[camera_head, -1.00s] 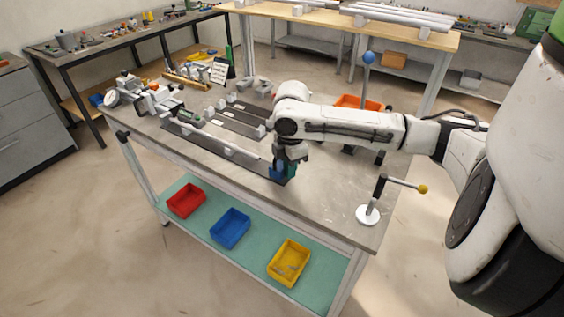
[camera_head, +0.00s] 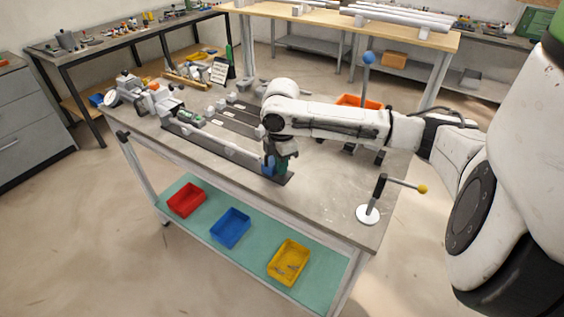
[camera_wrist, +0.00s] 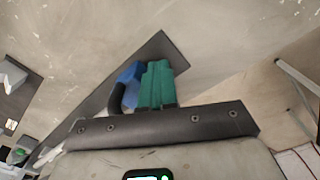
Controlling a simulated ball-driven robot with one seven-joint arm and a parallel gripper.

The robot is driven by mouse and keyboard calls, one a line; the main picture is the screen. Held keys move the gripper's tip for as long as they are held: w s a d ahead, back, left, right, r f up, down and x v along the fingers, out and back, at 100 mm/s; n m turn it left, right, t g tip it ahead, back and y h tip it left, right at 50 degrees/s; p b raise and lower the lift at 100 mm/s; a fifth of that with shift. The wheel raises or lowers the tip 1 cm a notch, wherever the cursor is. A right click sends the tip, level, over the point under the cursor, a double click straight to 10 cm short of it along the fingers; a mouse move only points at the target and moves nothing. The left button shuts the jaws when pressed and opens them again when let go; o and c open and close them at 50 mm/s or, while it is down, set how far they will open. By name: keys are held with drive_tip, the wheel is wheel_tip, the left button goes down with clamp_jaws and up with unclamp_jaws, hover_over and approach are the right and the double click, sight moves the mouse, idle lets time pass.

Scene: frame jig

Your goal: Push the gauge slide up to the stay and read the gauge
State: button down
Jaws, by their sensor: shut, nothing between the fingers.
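My gripper (camera_head: 282,168) is shut and empty, low over the right end of a dark jig rail (camera_head: 285,180) on the workbench. Its teal fingers also show in the wrist view (camera_wrist: 155,85). A blue block, seemingly the gauge slide (camera_head: 268,164), stands on the rail just left of the fingers, and in the wrist view (camera_wrist: 129,75) it looks pressed against them. The long pale stay (camera_head: 230,150) lies along the rail to its left. I cannot tell whether slide and stay touch. A small device with a green face, perhaps the gauge (camera_head: 191,117), sits near the rail's left end; its reading is illegible.
A post with a yellow-tipped arm (camera_head: 370,212) stands at the bench's right corner. An orange bin (camera_head: 358,102) is behind my arm. More dark rails (camera_head: 235,122) lie behind the jig. Red, blue and yellow bins sit on the lower shelf.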

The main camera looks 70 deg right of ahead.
sight(271, 161)
drive_tip(key=shift+w+d, duration=0.15)
drive_tip(key=shift+w, duration=0.8)
drive_tip(key=shift+w+d, duration=0.1)
drive_tip(key=shift+w, duration=0.2)
drive_tip(key=shift+w+d, duration=0.1)
drive_tip(key=shift+w, duration=0.35)
drive_tip(key=shift+s+a+r+p, duration=0.1)
drive_tip(key=shift+s+r+p, duration=0.4)
drive_tip(key=shift+r+p, duration=0.35)
drive_tip(key=shift+s+a+r+p, duration=0.15)
drive_tip(key=shift+s+r+p, duration=0.35)
drive_tip(key=shift+r+p, duration=0.4)
drive_tip(key=shift+s+a+r+p, duration=0.1)
drive_tip(key=shift+s+r+p, duration=0.4)
drive_tip(key=shift+r+p, duration=0.35)
drive_tip(key=shift+f, duration=0.15)
